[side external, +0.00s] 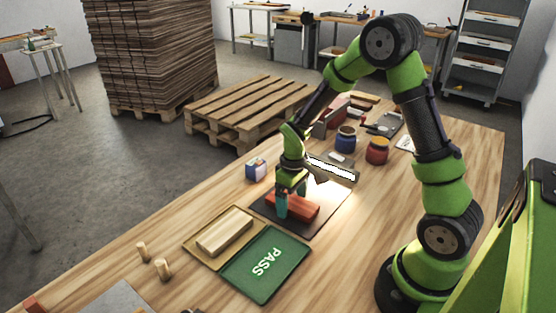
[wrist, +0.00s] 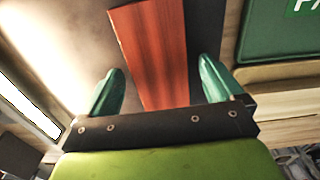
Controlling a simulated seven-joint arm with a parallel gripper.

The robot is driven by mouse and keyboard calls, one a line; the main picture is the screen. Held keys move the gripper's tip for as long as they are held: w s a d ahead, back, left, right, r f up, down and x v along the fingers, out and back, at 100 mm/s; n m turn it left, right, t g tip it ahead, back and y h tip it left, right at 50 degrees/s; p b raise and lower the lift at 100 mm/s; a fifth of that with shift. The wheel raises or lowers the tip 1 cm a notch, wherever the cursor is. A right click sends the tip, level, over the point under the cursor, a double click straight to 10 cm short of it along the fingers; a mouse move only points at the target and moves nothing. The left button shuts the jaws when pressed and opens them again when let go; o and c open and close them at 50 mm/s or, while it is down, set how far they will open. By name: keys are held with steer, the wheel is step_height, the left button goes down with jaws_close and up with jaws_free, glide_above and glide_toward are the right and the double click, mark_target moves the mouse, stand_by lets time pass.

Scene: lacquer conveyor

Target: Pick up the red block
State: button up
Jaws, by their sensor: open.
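The red block (side external: 299,205) lies flat on a dark mat (side external: 325,221) in the middle of the wooden table. It is long and has a wood-like grain. In the wrist view the red block (wrist: 153,55) runs up from between the fingers to the top edge. Whether the fingertips reach the mat is unclear.
A green PASS tray (side external: 292,240) and a tray section holding a pale wooden block (side external: 224,231) stand in front of the mat. Two wooden pegs (side external: 162,268) stand at front left. A small blue-white box (side external: 256,169) is left of the mat. Blue (side external: 345,139) and red (side external: 377,150) jars stand behind. A bright light bar (side external: 332,169) is beside the gripper.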

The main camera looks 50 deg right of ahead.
steer(key=c, duration=1.2)
